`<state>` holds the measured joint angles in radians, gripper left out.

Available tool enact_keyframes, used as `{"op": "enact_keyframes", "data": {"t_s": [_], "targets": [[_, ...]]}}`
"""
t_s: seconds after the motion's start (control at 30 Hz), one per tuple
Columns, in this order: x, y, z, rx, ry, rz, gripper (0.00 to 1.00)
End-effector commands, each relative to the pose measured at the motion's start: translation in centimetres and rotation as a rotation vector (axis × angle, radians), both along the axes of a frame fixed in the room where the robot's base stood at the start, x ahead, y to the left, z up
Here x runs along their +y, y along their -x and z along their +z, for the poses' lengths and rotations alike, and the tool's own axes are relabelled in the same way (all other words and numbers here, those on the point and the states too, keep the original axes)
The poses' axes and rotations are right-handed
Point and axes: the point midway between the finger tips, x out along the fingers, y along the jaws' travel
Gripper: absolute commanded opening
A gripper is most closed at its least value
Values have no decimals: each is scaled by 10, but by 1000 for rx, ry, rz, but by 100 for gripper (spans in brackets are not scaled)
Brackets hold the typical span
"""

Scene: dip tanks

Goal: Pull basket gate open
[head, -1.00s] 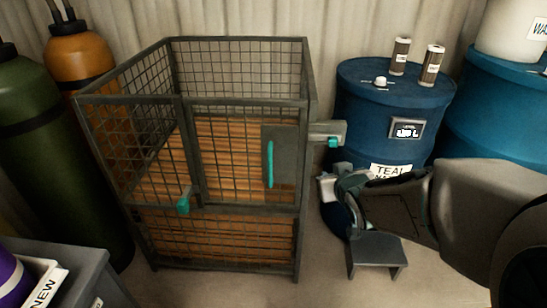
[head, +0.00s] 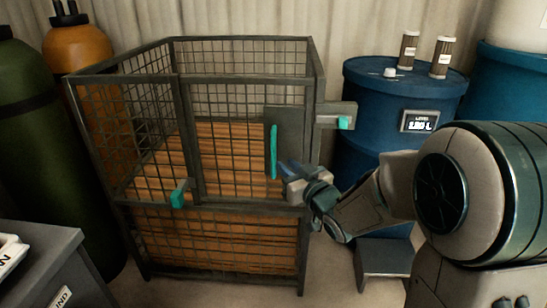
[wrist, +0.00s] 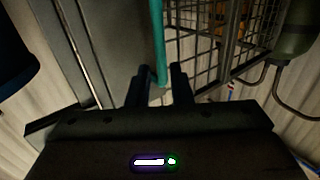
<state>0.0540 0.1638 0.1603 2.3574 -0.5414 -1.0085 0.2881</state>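The wire basket (head: 123,202) stands on the floor with wooden slats inside. Its gate (head: 240,80) is the mesh panel in the upper front, and it looks closed. A grey plate (head: 287,120) on the gate carries a vertical teal handle (head: 273,152). My gripper (head: 284,169) is just right of the handle's lower part in the head view. In the wrist view the gripper (wrist: 160,82) is open, with its two dark fingers apart. The teal handle (wrist: 158,45) runs down toward the gap between them. Whether the fingers touch it cannot be told.
A teal-tipped latch (head: 344,122) sticks out at the basket's right, and another teal piece (head: 178,193) is at the lower left. A blue drum (head: 376,110) and a grey step (head: 384,262) stand right. A grey cabinet (head: 40,245) is front left.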

Motion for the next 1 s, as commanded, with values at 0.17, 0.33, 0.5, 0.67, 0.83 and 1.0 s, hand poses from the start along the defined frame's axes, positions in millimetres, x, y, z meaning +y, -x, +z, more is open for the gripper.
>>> {"op": "enact_keyframes", "data": {"t_s": [0.17,0.33,0.5,0.67,0.83,1.0], "targets": [[21,-32,-2,-1,0,2,19],[34,-54,-2,-1,1,0,19],[41,-66,-1,1,2,0,19],[42,-69,0,0,2,-1,19],[42,-68,0,0,1,-1,19],[42,-68,0,0,2,-1,0]]}}
